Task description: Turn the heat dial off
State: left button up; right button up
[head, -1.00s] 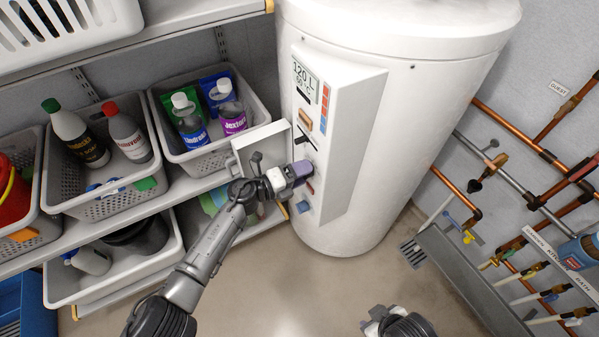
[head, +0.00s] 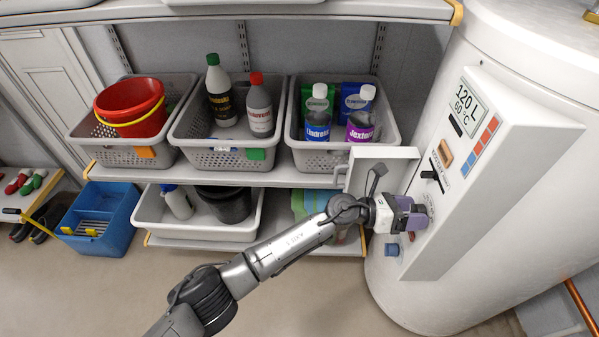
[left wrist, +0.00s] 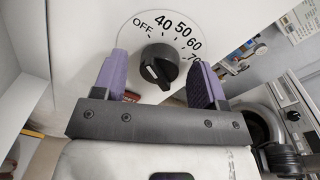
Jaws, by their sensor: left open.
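The heat dial (left wrist: 158,65) is a black round knob on a white face marked OFF, 40, 50, 60 and 70 in the left wrist view. A pale mark shows on the knob's lower left side. My left gripper (head: 414,214) is open at the front panel (head: 460,205) of the white water heater (head: 520,75). In the left wrist view its purple fingers (left wrist: 160,62) stand either side of the dial, apart from it. In the head view the gripper hides the dial. My right gripper is not in view.
The panel has a display (head: 466,104) reading 120 L and 60 °C, a slider (head: 432,175) and a blue knob (head: 392,249). Shelves with bins (head: 230,158) stand to the left. The floor in front is clear.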

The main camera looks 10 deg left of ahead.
pick_arm(q)
jog(key=a+m+b, duration=0.1)
jog(key=m+b, duration=0.1)
jog(key=a+m+b, duration=0.1)
jog(key=m+b, duration=0.1)
jog(key=m, duration=0.1)
jog(key=a+m+b, duration=0.1)
jog(key=m+b, duration=0.1)
jog(key=shift+s+r+m+b, duration=0.15)
jog(key=shift+s+m+b, duration=0.15)
jog(key=p+v, duration=0.3)
jog(key=v, duration=0.8)
jog(key=s+a+r+n+t+y+p, duration=0.1)
jog(key=a+r+n+t+y+p, duration=0.3)
jog(key=r+n+t+p, duration=0.4)
jog(key=s+a+r+n+t+y+p, duration=0.2)
jog(key=a+r+n+t+y+p, duration=0.3)
jog(key=n+p, duration=0.9)
notch_tip(320, 180, up, 5)
jog(key=a+n+t, duration=0.1)
jog(key=n+t, duration=0.2)
jog(key=n, duration=0.5)
jog(key=shift+s+a, duration=0.2)
jog(key=shift+a, duration=0.2)
